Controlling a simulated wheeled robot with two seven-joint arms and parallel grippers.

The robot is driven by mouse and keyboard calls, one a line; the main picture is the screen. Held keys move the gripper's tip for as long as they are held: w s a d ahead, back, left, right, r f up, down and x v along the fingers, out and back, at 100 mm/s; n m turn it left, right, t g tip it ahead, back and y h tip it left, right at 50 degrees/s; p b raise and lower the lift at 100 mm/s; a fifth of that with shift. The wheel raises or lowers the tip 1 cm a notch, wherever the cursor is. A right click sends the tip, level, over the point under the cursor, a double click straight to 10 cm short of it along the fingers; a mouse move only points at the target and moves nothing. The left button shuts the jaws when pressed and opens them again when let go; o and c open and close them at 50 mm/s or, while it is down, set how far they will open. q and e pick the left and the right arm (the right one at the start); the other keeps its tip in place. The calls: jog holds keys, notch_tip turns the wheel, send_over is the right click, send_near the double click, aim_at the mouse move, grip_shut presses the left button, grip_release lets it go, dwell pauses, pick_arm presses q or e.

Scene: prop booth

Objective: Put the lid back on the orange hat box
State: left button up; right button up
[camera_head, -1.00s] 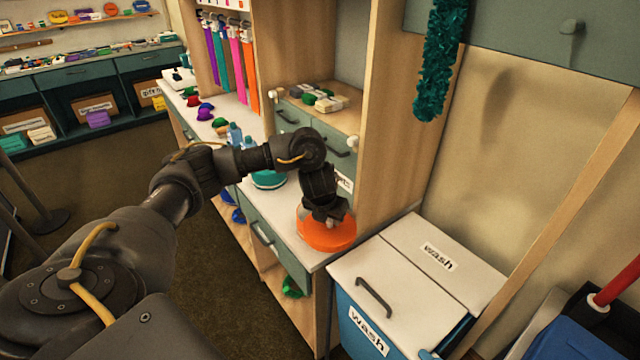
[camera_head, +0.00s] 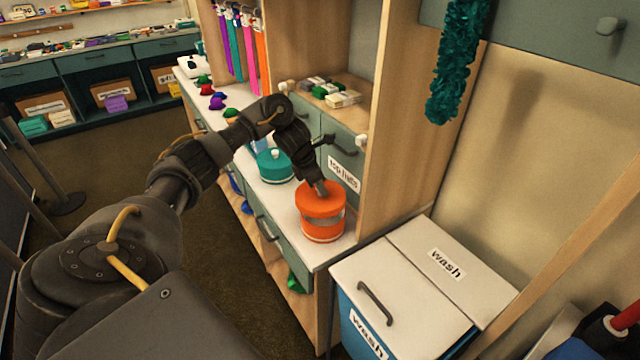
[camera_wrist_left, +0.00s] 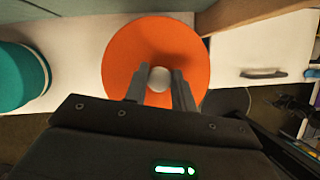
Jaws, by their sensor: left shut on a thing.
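The orange lid (camera_head: 311,204) is a round disc with a pale round knob (camera_wrist_left: 160,77) at its middle. My left gripper (camera_head: 321,190) comes down from above and is shut on the knob, with a finger on each side of it in the wrist view. The orange hat box (camera_head: 322,231) stands on the white counter directly under the lid, near the counter's front end. A greyish band shows between the lid and the lower orange part. I cannot tell whether the lid rests on the box or hovers just above it. My right gripper is not in view.
A teal round box (camera_head: 275,166) stands left of the orange one on the counter (camera_head: 318,258). Drawers and a wooden upright panel (camera_head: 405,130) rise close behind. A white-lidded wash bin (camera_head: 405,290) stands to the right. Small coloured hats lie further back.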

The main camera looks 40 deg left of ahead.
aim_at(318, 195)
pick_arm(q)
jog(key=shift+w+d+f+b, duration=0.2)
jog(key=shift+d+f+b, duration=0.1)
jog(key=shift+f, duration=0.15)
jog(key=shift+a+f+b, duration=0.15)
jog(key=shift+f+b, duration=2.1)
jog(key=shift+f, duration=0.5)
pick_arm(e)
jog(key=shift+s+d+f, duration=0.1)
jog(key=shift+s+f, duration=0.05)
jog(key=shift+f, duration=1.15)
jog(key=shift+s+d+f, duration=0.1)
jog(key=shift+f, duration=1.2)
pick_arm(q)
jog(key=shift+w+r, duration=0.15)
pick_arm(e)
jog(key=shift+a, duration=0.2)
pick_arm(q)
jog(key=shift+f+b, duration=0.2)
jog(key=shift+b, duration=0.25)
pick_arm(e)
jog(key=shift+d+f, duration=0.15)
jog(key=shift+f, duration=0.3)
pick_arm(q)
jog(key=o, duration=1.5)
jog(key=shift+r, duration=0.1)
